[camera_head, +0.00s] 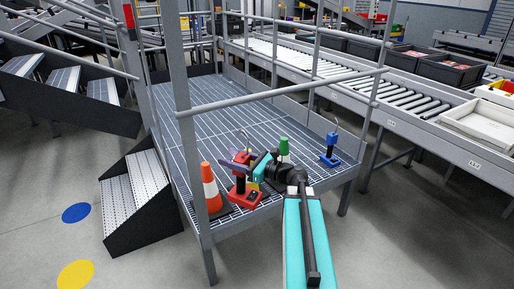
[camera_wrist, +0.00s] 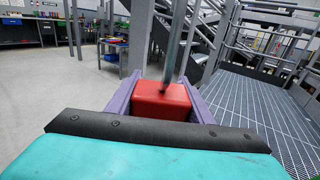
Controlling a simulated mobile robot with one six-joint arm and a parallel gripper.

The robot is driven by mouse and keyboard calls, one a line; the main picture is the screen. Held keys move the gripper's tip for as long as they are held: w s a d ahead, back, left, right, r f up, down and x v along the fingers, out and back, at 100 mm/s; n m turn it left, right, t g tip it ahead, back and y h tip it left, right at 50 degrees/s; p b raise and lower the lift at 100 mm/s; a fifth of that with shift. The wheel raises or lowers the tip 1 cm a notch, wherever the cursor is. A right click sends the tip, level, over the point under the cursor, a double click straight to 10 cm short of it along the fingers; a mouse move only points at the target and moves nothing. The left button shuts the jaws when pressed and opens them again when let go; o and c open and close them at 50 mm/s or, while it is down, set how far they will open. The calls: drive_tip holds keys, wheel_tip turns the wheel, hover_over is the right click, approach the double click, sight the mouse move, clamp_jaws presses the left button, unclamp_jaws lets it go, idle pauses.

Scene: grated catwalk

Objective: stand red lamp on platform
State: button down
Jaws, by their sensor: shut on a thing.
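The red lamp (camera_head: 239,187) has a wide red base and a narrower red upper part, and is about upright near the front edge of the grated platform (camera_head: 190,110). My gripper (camera_head: 243,161) is shut on its upper part, reaching in from the right. In the wrist view the lamp's red top (camera_wrist: 162,98) sits between the two purple fingers. I cannot tell whether the base touches the grating. A blue lamp (camera_head: 328,153) stands upright farther right on the platform, and a green lamp (camera_head: 283,147) shows behind my arm, its lower part hidden.
An orange and white cone (camera_head: 210,187) stands close left of the red lamp. A grey railing post (camera_head: 187,130) and rails (camera_head: 285,92) rise at the platform's front. Steps (camera_head: 135,190) lie left, and a roller conveyor (camera_head: 360,88) runs behind. The platform's back is clear.

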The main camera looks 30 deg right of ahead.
drive_tip(key=s+a+f+n+g+y, duration=0.1)
drive_tip(key=a+f+n+g+y, duration=0.1)
drive_tip(key=a, duration=0.9)
drive_tip(key=s+a+f+n+g+y, duration=0.1)
drive_tip(key=a+f+n+g+y, duration=0.2)
drive_tip(key=a, duration=0.9)
drive_tip(key=shift+a+f+y, duration=0.2)
drive_tip(key=shift+f+y, duration=0.2)
drive_tip(key=shift+f, duration=0.4)
